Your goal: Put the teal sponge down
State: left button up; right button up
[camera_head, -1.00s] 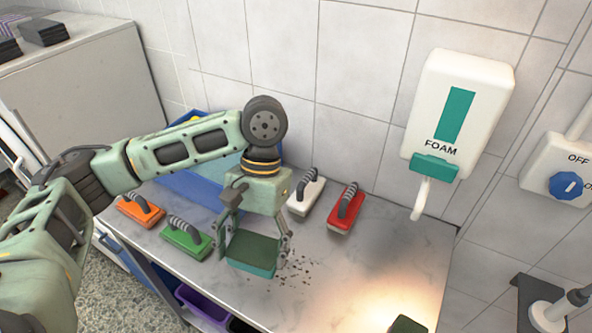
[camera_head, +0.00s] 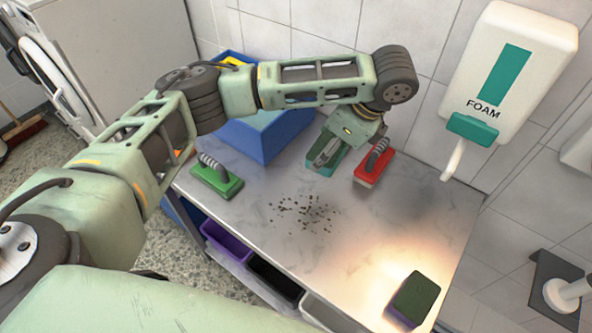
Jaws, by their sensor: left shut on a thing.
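The teal sponge (camera_head: 317,168) is at the back of the grey worktop (camera_head: 262,228), just left of the red brush (camera_head: 374,166). My left gripper (camera_head: 328,154) is shut on it, and its fingers and wrist hide much of the sponge. I cannot tell whether the sponge touches the worktop. My right gripper is not in view.
A green brush (camera_head: 217,178) lies at the left edge, and a blue bin (camera_head: 262,138) stands behind it. Dark crumbs (camera_head: 303,213) lie mid-worktop. A purple sponge with a dark green top (camera_head: 415,298) is at the front right. A foam dispenser (camera_head: 510,75) hangs on the wall.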

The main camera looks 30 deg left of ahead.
pick_arm(q)
jog(key=shift+w+m, duration=0.45)
jog(key=shift+m, duration=0.15)
jog(key=p, duration=0.2)
send_over(282, 163)
jog(key=d, duration=0.2)
jog(key=f, duration=0.6)
jog(key=shift+s+f, duration=0.2)
jog(key=shift+f, duration=0.05)
notch_tip(282, 163, down, 4)
jog(key=shift+a+r+p, duration=0.1)
jog(key=shift+p, duration=0.65)
jog(key=shift+f, duration=0.25)
jog(key=shift+f, duration=0.15)
jog(key=o, duration=0.8)
